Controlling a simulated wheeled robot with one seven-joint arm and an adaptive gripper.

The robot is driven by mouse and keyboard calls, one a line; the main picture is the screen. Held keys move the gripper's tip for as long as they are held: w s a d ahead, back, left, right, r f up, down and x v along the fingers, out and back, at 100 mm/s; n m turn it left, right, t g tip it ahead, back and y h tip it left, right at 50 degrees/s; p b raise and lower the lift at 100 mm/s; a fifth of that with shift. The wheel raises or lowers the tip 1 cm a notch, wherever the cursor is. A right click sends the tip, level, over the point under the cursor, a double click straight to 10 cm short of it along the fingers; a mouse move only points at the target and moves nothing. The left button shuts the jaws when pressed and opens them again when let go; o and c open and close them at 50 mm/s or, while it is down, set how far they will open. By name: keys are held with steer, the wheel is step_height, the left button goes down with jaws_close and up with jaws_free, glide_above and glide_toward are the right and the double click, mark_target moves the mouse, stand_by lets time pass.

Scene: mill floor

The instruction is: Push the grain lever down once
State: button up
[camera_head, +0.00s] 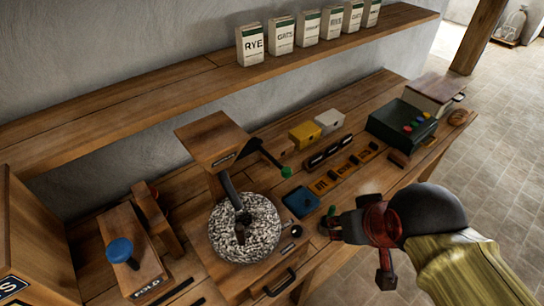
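A wooden hopper (208,143) with a dark, unreadable label stands above the round grey millstone (262,228). A dark lever (270,158) slants down to the right from beside the hopper and ends in a green knob (286,172). I take it for the grain lever, though I cannot read a label for it. My gripper (328,224) is at the bench's front edge, right of the millstone and below and right of the green knob, apart from it. A small green thing (330,210) shows by its fingertips. Whether it is open or shut is unclear.
A blue tray (300,202), yellow box (304,135), white box (329,121) and dark green box with coloured buttons (402,125) are on the bench. A blue-knobbed FOLD lever (121,250) is left. The shelf (190,85) holds several packets.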

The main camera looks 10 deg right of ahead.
jaws_close()
stand_by(1.4)
